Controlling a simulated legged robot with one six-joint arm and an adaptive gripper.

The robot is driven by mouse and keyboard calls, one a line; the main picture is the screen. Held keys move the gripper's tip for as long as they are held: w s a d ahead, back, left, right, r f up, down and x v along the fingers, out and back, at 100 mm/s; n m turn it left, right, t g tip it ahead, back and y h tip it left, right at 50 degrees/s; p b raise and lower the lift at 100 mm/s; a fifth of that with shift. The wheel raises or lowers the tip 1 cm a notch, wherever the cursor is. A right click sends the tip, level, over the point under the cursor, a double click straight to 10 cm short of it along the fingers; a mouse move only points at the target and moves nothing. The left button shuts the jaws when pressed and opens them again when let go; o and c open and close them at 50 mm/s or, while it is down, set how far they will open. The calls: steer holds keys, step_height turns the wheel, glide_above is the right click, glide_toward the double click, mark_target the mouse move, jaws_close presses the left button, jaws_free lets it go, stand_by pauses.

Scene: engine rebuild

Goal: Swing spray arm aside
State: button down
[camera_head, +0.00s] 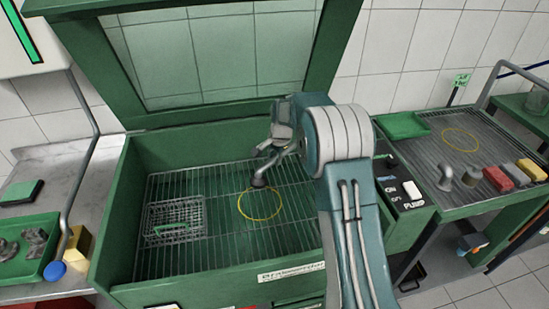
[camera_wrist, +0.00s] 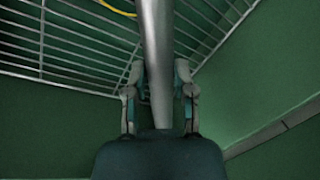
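The spray arm is a grey metal tube that runs down over the wash basin to a dark round nozzle (camera_head: 258,182) above the wire rack. In the wrist view the spray arm (camera_wrist: 156,45) passes between the two fingers of my gripper (camera_wrist: 159,78). The fingers are drawn in close on both sides of the tube and appear to grip it. In the head view my gripper (camera_head: 283,118) is above the basin's right half, and my arm hides the tube's upper end. A yellow ring (camera_head: 240,204) marks the rack beside the nozzle; part of it shows in the wrist view.
A wire basket (camera_head: 175,219) sits on the rack's left side. The green lid (camera_head: 95,65) stands open behind. A control box (camera_head: 408,195) is right of the basin. A right-hand rack table holds a green tray (camera_head: 402,125) and several blocks. A left bench holds a parts tray (camera_head: 27,246).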

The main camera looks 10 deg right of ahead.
steer(key=shift+a+f, duration=0.1)
steer(key=shift+a, duration=0.05)
steer(key=shift+s, duration=0.2)
steer(key=s+d+n, duration=0.4)
steer(key=d, duration=0.4)
steer(key=s+d+n+g+y, duration=0.1)
steer(key=s+d+n, duration=0.4)
steer(key=d, duration=0.3)
steer(key=shift+s+n+g, duration=0.25)
steer(key=shift+n+g, duration=0.05)
steer(key=shift+f, duration=0.1)
steer(key=shift+c, duration=2.2)
jaws_free()
steer(key=shift+w+r, duration=0.15)
steer(key=shift+r, duration=0.05)
